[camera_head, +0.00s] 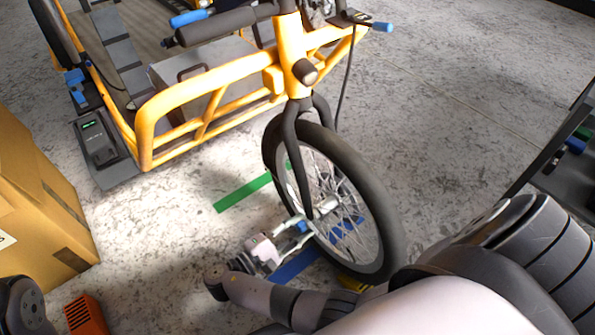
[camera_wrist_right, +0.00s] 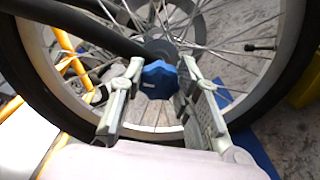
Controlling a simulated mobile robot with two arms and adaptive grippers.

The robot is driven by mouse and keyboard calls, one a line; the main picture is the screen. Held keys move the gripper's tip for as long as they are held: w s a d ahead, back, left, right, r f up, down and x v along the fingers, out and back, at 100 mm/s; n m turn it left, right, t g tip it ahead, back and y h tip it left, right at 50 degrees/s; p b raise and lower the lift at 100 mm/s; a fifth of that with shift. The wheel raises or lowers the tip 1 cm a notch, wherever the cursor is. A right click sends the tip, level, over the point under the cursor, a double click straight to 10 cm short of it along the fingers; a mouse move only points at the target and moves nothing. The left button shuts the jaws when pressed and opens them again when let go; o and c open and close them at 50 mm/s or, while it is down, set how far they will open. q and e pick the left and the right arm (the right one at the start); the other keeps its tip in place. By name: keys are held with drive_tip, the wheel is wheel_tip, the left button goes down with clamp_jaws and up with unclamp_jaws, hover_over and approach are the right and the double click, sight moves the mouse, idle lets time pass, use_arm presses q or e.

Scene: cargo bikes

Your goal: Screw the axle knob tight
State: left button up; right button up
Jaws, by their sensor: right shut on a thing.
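The blue axle knob (camera_wrist_right: 159,80) sits at the wheel hub, at the lower end of the black fork leg (camera_wrist_right: 85,25). My right gripper (camera_wrist_right: 158,88) is shut on the knob, with one finger on each side of it. In the head view my right gripper (camera_head: 300,229) reaches from below to the near side of the front wheel (camera_head: 388,217). A small blue patch of the knob (camera_head: 301,227) shows between the fingers. The knob's thread is hidden. My left gripper is not in view.
The yellow cargo bike frame (camera_head: 205,90) stands behind the wheel. A cardboard box (camera_head: 35,205) is at the left, with an orange block (camera_head: 85,315) on the floor below it. A dark rack (camera_head: 560,150) stands at the right. Green tape (camera_head: 242,192) marks the open floor.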

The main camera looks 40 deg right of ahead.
drive_tip(key=m, duration=0.6)
drive_tip(key=shift+f+b, duration=0.15)
drive_tip(key=shift+b, duration=0.25)
idle(0.3)
drive_tip(key=o, duration=1.2)
